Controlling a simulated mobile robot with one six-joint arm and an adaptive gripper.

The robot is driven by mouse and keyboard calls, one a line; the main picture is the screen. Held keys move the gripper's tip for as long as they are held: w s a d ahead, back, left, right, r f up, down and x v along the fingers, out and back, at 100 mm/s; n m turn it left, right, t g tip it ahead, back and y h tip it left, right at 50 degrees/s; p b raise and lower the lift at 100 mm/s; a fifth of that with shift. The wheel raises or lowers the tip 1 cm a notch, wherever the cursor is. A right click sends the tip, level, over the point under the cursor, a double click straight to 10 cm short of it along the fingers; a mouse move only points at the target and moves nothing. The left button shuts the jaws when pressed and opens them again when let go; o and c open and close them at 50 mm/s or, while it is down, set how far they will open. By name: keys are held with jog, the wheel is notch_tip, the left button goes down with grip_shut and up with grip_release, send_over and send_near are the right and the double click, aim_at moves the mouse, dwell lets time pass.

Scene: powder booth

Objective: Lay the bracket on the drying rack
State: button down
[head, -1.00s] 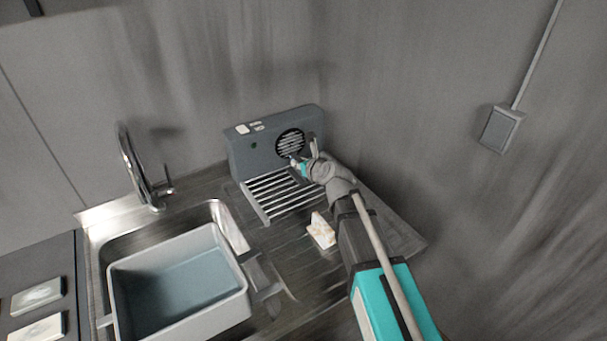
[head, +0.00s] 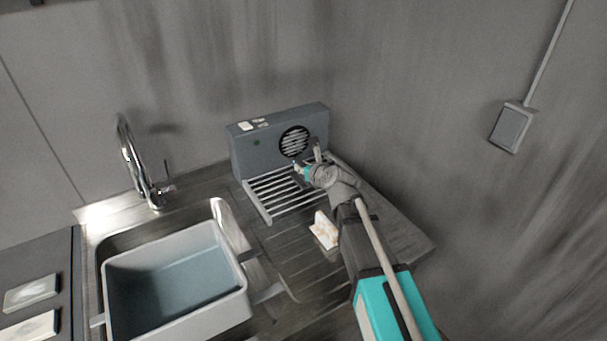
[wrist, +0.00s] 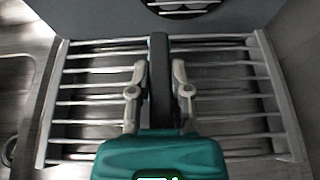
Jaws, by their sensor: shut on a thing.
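The bracket (wrist: 159,80) is a dark, narrow bar in the wrist view, standing out from between my fingers toward the grey back unit. My gripper (head: 308,162) is shut on it, with one pale finger on each side, and it also shows in the wrist view (wrist: 159,92). The drying rack (head: 264,202) is a frame of light metal bars in front of the unit. The bracket is over the middle of the rack in the wrist view (wrist: 285,120). I cannot tell whether it touches the bars. My gripper hides most of it in the head view.
The grey unit (head: 255,155) with a round fan grille stands behind the rack. A white, orange-speckled L-shaped piece (head: 324,231) lies on the drainboard beside my arm. A grey tub (head: 180,245) sits in the sink at left, below a tall tap (head: 137,170).

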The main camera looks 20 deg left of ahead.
jog(key=shift+f, duration=0.45)
jog(key=shift+w+f+b, duration=0.1)
jog(key=shift+b, duration=0.2)
jog(key=c, duration=0.6)
grip_release()
jog(key=shift+o, duration=0.2)
jog(key=shift+d+r, duration=0.1)
jog(key=shift+r, duration=0.15)
jog(key=p+v, duration=0.5)
jog(key=v, duration=0.7)
jog(key=shift+f, duration=0.1)
